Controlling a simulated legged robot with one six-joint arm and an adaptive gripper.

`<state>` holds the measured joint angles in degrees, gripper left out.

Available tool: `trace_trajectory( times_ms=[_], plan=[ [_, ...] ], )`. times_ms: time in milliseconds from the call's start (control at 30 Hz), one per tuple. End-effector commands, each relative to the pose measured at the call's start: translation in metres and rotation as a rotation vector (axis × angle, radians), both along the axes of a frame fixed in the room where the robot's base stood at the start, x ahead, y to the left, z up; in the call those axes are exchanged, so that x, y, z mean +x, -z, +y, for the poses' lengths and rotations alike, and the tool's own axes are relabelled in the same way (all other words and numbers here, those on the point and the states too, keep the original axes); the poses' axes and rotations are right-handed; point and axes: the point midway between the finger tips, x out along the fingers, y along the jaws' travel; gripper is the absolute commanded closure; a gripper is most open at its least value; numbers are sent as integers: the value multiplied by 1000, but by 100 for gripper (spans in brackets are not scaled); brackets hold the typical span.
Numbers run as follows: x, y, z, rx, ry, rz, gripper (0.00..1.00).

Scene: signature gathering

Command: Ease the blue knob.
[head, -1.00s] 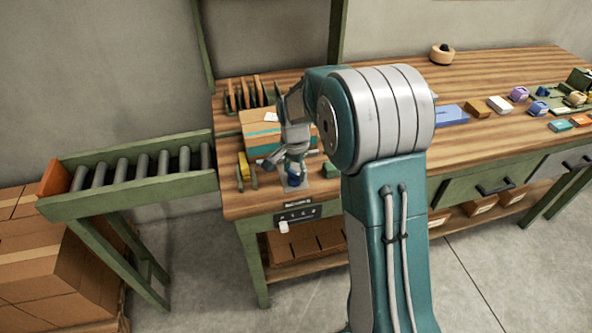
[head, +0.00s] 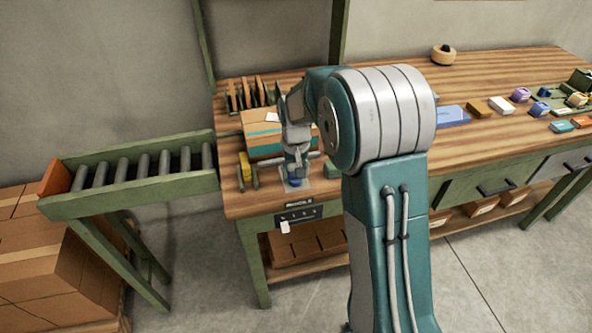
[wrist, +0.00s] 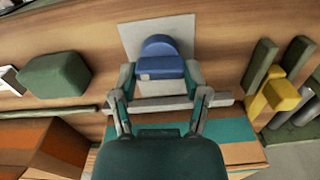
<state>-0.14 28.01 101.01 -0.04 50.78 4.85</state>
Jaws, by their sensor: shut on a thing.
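The blue knob (wrist: 160,58) stands on a pale square plate (wrist: 130,34) on the workbench, near its front left corner. My gripper (wrist: 160,70) is shut on the knob, with one finger on each side of it in the wrist view. In the head view my gripper (head: 294,172) points down over the plate, and only part of the blue knob (head: 293,182) shows below it. The rest of the knob there is hidden by the fingers.
A cardboard box with a teal stripe (head: 262,125) stands just behind the knob. A yellow item (head: 244,165) is at its left and a dark green block (wrist: 55,75) on the other side. A roller conveyor (head: 120,170) adjoins the bench's left end.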

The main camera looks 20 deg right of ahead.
Motion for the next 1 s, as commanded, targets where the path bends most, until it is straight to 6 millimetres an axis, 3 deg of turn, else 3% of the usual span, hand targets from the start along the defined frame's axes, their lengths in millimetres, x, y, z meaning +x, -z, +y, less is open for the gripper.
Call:
trace_trajectory(
  times_ms=[767, 800, 833, 1000],
  plan=[
    [-4, 2, 0, 3, -99, 14, 88],
    [-4, 2, 0, 3, -99, 15, 22],
    [-4, 2, 0, 3, -98, 14, 9],
    [-2, 2, -1, 2, -98, 9, 6]
  ],
)
